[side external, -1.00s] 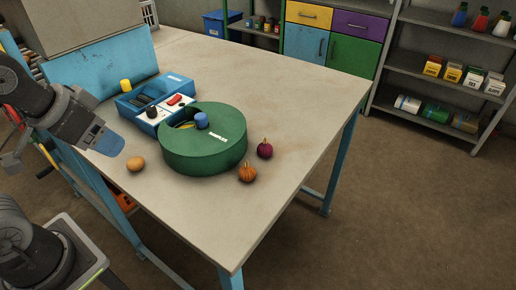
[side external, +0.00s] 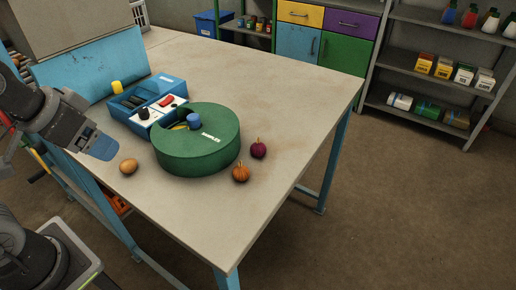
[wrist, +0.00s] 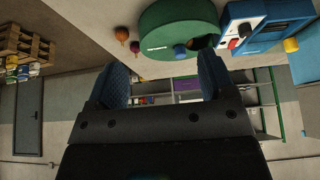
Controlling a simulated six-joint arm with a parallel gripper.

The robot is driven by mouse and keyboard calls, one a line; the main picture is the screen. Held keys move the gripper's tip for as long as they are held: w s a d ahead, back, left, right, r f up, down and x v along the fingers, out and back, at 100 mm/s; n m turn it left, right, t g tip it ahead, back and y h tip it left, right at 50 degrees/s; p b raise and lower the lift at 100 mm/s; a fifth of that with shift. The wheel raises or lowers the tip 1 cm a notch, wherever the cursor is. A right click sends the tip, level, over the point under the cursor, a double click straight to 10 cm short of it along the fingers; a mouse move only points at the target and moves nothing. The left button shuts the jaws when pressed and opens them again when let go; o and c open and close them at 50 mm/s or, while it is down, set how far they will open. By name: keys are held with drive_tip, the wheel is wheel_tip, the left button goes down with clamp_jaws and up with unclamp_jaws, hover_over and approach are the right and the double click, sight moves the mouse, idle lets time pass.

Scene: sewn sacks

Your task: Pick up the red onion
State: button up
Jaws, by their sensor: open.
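The red onion (side external: 258,149) is a small dark purple-red bulb with a short stem. It stands on the table to the right of the green round container in the side view. In the wrist view the red onion (wrist: 135,47) is small, near the top. My gripper (side external: 103,148) is at the table's left edge, across the green container from the onion and well apart from it. Its blue fingers are spread with nothing between them in the wrist view (wrist: 165,76).
A small orange pumpkin (side external: 241,172) stands close to the onion. A brown potato-like item (side external: 128,166) lies near my gripper. The table's right and front are clear.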

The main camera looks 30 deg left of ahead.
drive_tip(key=w+d+r+m+g, duration=0.1)
drive_tip(key=w+r+m, duration=0.25)
drive_tip(key=w, duration=0.35)
drive_tip(key=m+g, duration=0.5)
drive_tip(key=m, duration=0.8)
hover_over(258, 145)
wheel_tip(258, 145, down, 9)
drive_tip(key=f, duration=1.3)
drive_tip(key=shift+w+a+f, duration=0.15)
drive_tip(key=shift+w+f, duration=0.1)
drive_tip(key=shift+w, duration=0.05)
drive_tip(key=c, duration=1)
